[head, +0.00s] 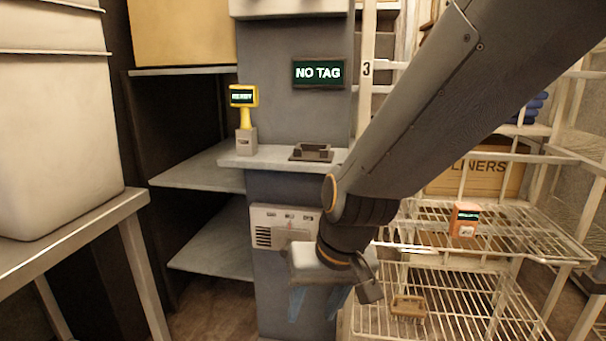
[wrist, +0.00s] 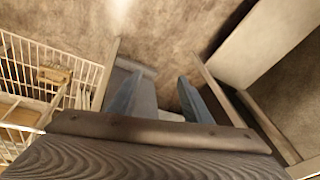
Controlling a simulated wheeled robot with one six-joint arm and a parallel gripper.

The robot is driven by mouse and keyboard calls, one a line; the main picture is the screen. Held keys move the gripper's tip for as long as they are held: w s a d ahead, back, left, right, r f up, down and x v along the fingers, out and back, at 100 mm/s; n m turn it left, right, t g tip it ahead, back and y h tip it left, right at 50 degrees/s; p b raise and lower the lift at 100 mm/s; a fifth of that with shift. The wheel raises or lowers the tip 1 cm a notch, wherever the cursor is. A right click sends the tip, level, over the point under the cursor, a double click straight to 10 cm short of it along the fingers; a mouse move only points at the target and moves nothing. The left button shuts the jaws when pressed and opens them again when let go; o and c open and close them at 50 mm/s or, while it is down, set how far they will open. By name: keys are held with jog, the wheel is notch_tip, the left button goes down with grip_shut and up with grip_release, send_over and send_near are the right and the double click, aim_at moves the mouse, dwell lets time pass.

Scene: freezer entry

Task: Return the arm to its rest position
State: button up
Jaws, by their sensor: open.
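My gripper (head: 318,300) hangs at the end of my arm in the lower middle of the head view, pointing down. Its two bluish fingers are apart, with nothing visible between them. In the wrist view my gripper (wrist: 156,98) also shows open and empty, with the floor beyond it. It is in front of the grey column (head: 290,215) and to the left of the wire rack (head: 480,212). My arm crosses the upper right of the head view and hides part of the rack.
A yellow reader (head: 243,97) and a dark cradle (head: 311,153) stand on the column's ledge. A screen (head: 318,73) reads "NO TAG". A table (head: 75,235) with pale bins stands left.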

jog(key=s+d+r+g+h, duration=0.2)
jog(key=s+d+r, duration=0.2)
jog(key=s+d, duration=0.5)
jog(key=d+r+m+p, duration=0.2)
jog(key=d+r+p, duration=0.6)
jog(key=p, duration=0.9)
jog(key=shift+w+d+r+p, duration=0.2)
jog(key=shift+r+p, duration=0.2)
jog(key=shift+r, duration=0.2)
